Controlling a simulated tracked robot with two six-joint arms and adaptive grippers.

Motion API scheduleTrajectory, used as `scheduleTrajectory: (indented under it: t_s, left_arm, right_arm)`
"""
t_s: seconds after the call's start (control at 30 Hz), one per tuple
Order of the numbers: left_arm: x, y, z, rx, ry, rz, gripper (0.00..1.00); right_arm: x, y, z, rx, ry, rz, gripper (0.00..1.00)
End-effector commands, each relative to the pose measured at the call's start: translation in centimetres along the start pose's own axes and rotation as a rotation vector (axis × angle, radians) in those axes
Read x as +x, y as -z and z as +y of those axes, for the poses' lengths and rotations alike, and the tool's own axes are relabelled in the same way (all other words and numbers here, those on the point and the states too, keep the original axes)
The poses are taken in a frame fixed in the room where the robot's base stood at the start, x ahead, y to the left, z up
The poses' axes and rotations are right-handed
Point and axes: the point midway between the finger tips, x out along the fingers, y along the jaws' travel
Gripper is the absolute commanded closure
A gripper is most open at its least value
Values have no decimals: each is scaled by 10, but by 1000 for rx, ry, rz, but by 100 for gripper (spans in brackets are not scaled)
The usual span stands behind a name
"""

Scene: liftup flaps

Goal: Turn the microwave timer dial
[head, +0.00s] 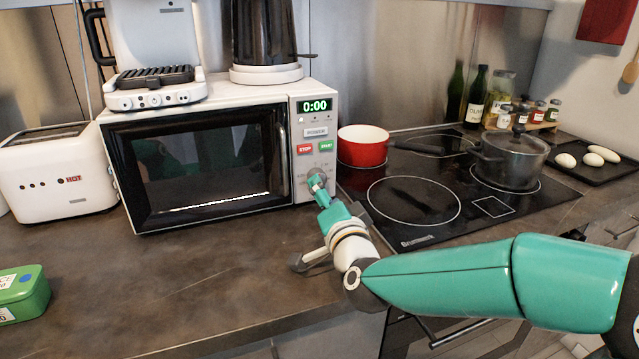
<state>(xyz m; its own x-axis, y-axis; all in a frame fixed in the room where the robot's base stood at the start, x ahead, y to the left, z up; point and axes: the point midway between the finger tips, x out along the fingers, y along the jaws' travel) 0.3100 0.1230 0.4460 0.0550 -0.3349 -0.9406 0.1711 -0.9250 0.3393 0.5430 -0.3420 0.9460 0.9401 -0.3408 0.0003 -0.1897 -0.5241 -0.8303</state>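The white microwave (205,95) stands on the counter with its dark door closed. Its display (314,105) reads 0:00 in green. The timer dial (318,173) is low on the control panel, under the red stop and green start buttons. It is partly hidden by my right gripper (317,184), whose tip is at the dial and seems to touch it. The view is too small to show whether the fingers are open or closed around the dial. My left gripper is not in view.
A red pot (362,146) stands on the black cooktop (425,205) right of the microwave, with a lidded grey pot (512,160) farther right. A white toaster (58,170) is on the left. A grill and a kettle sit on the microwave.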

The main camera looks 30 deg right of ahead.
Motion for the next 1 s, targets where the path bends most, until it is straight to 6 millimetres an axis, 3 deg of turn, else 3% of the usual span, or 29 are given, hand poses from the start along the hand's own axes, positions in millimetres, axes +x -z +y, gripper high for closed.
scheduleTrajectory:
  t_s: [0.1,0.3,0.7,1.0]
  left_arm:
    - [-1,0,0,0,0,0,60]
    - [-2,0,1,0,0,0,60]
    - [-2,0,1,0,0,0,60]
    - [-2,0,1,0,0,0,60]
  right_arm:
    - [23,0,1,1,-2,0,37]
    - [46,0,0,0,-2,-1,37]
    - [52,-1,-1,0,0,-1,37]
    - [52,-1,-1,1,0,-2,87]
